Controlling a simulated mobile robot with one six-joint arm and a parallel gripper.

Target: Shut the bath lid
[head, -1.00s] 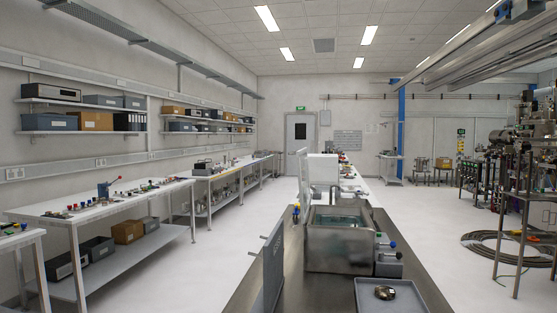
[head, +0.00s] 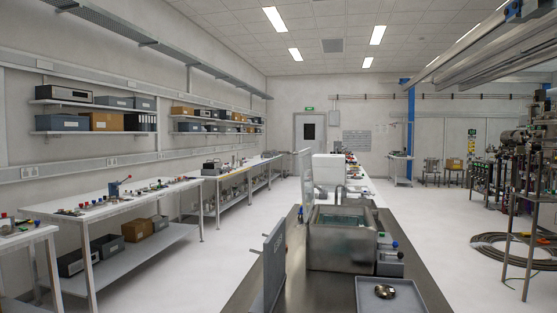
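The bath (head: 342,246) is an open-topped metal tank on the dark bench, right of centre in the lower half of the head view. Bluish liquid shows inside it. A thin, pale upright panel (head: 305,176) stands at the bath's far left corner; it looks like the lid standing open, but its hinge cannot be made out. My gripper is not in view.
A grey upright panel with lettering (head: 273,262) stands on the bench at the near left of the bath. A grey tray (head: 408,300) holding a small round metal part lies at the near right. A white box (head: 327,170) stands behind. Open floor lies either side.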

